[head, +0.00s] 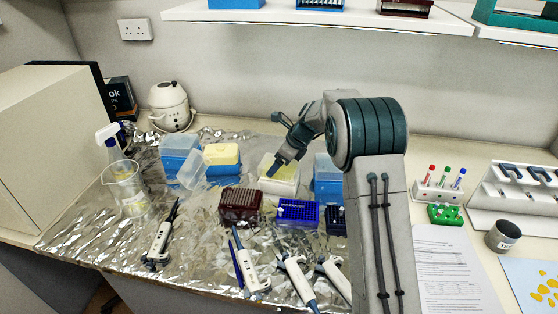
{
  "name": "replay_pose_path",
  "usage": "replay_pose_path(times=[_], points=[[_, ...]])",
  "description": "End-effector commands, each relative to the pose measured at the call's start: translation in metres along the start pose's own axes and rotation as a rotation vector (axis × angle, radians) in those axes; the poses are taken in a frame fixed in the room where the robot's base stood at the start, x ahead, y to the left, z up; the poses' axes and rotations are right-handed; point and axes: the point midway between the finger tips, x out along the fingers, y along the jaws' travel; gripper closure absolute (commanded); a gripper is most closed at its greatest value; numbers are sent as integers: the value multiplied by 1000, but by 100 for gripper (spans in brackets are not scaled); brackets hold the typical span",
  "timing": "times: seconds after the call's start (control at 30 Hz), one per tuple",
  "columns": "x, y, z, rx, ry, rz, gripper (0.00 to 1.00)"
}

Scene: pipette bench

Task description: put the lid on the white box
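The white box (278,184) stands open on the foil near the middle of the bench, with yellow contents showing at its top. A clear, bluish lid-like piece (193,171) leans tilted beside a blue box to the left; I cannot tell for certain which box it fits. My gripper (276,144) is above and at the back of the white box.
Blue boxes (178,158) stand left, one with a yellow top (222,154). A dark red rack (241,205) and a blue rack (297,212) sit in front of the white box. Several pipettes (250,272) lie nearer. A glass beaker (124,190) stands far left.

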Motion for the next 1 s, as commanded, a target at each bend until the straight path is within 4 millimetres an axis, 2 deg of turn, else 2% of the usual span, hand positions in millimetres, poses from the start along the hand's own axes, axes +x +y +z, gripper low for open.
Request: replay_pose_path(times=[1.0], points=[[15,0,-9,1,3,2,44]])
